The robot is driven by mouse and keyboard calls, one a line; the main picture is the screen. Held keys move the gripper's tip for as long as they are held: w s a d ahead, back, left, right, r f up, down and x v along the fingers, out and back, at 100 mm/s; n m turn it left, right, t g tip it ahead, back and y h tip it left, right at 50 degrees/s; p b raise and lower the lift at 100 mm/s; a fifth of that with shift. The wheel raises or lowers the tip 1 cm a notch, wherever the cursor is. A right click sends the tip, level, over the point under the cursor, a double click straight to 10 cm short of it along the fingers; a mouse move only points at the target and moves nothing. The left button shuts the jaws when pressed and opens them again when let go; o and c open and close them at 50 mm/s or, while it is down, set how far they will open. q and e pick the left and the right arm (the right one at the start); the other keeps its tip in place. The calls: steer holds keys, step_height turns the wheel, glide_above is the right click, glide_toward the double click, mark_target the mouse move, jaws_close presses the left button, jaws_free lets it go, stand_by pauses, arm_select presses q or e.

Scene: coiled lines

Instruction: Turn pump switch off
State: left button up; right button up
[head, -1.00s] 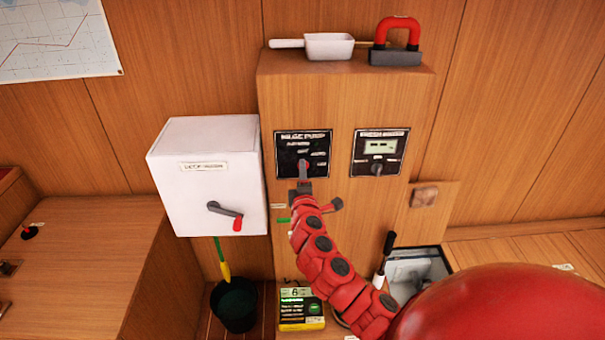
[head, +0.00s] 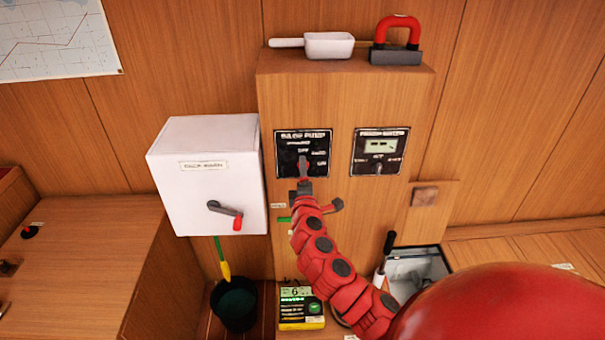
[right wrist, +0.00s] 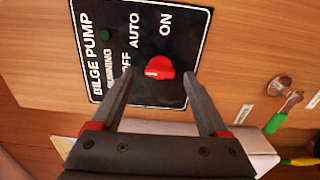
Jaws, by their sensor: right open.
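The black bilge pump panel (head: 320,168) is on the front of the wooden cabinet, with the labels OFF, AUTO and ON. Its red knob (right wrist: 159,67) shows clearly in the right wrist view. I cannot tell for sure which label the knob points to. My right gripper (right wrist: 160,75) is open, with one finger on each side of the knob and the tips about level with it. I see no clear contact. In the head view my right gripper (head: 303,184) is just below the knob and partly hides it. My left gripper is not in view.
A second black panel (head: 379,152) with a small display is to the right. A white box (head: 205,165) with a red-tipped lever (head: 227,211) is to the left. A white scoop (head: 328,45) and a red-handled block (head: 396,55) stand on top of the cabinet.

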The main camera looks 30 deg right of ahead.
steer(key=p+v, duration=0.2)
steer(key=v, duration=1.5)
steer(key=shift+p, duration=0.35)
